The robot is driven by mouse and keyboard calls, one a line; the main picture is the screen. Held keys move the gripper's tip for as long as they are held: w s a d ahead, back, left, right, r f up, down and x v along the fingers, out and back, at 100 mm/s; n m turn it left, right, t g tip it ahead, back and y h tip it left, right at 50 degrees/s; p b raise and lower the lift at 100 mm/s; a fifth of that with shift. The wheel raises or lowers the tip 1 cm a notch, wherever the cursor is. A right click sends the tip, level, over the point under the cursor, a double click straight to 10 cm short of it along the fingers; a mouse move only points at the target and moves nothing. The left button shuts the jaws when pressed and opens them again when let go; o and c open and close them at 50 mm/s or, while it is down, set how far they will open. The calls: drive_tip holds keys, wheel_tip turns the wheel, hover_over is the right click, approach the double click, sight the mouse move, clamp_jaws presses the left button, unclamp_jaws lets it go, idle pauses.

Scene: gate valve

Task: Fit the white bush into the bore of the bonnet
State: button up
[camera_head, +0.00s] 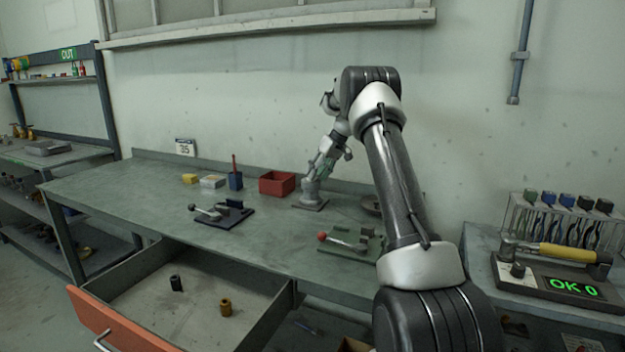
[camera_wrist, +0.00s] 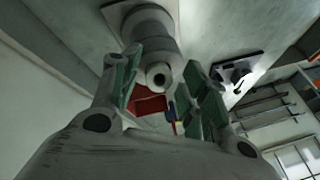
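The bonnet (camera_head: 311,197) is a grey round body standing on a square plate on the bench. In the wrist view the bonnet (camera_wrist: 153,38) lies ahead of my gripper, its stepped neck facing the camera. A pale ring that looks like the white bush (camera_wrist: 158,75) shows at the end of the neck, around a dark hole. I cannot tell how deep it sits. My gripper (camera_wrist: 162,72) is open, its green-padded fingers on either side of the neck end with gaps visible. In the head view my gripper (camera_head: 317,174) is just above the bonnet, and the bush cannot be made out.
A red box (camera_head: 277,183) stands left of the bonnet, with a blue holder (camera_head: 236,181) beyond it. A dark clamp fixture (camera_head: 222,214) and a green one with a red knob (camera_head: 348,243) are nearer. The open drawer (camera_head: 190,312) holds black and brass-coloured bushes.

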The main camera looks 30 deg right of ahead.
clamp_jaws()
wheel_tip(320, 180, up, 10)
idle(0.5)
